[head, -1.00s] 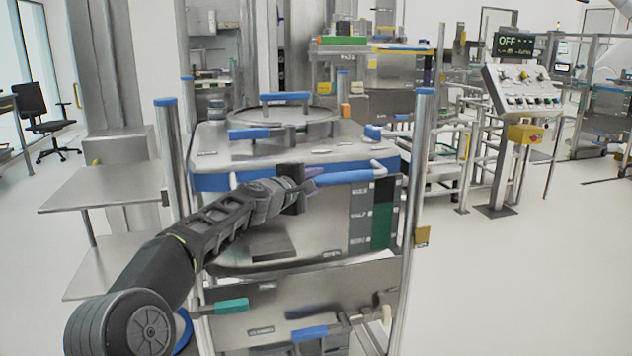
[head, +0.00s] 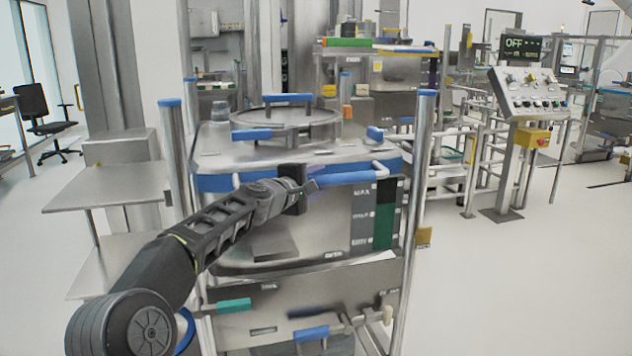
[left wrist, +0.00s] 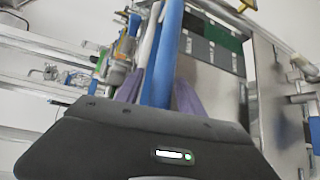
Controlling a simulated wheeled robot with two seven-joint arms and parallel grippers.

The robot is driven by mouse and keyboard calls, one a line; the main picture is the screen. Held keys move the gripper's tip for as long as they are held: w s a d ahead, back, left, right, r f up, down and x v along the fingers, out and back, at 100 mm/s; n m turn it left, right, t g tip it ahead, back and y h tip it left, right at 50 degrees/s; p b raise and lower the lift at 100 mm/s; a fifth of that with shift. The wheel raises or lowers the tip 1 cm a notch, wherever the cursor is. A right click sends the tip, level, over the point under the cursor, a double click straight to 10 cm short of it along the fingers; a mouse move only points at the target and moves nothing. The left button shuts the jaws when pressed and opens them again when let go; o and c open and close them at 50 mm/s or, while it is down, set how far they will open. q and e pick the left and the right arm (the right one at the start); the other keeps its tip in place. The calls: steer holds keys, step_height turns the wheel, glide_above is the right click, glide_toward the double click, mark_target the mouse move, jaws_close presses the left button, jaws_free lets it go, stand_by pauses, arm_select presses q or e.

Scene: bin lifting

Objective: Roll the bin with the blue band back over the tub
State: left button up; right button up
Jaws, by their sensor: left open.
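The steel bin with the blue band (head: 220,183) stands upright close in front of me in the head view, between two steel posts with blue caps. Its front has a blue handle bar (head: 345,178) and a green and grey label panel. My left gripper (head: 312,186) is at the left part of this handle. In the left wrist view its purple fingers (left wrist: 160,92) lie open on either side of the blue bar (left wrist: 167,55); contact cannot be told. My right gripper is not in view. I cannot make out the tub for certain.
A control panel reading OFF (head: 525,95) stands on a post at the right. A steel side table (head: 105,185) is at the left, with a dark office chair (head: 42,120) behind it. The floor at the right is clear.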

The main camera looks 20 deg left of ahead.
arm_select(q)
steer(key=shift+s, duration=0.1)
steer(key=shift+s, duration=0.25)
steer(key=b+v, duration=0.2)
steer(key=v, duration=0.5)
steer(key=shift+b, duration=0.4)
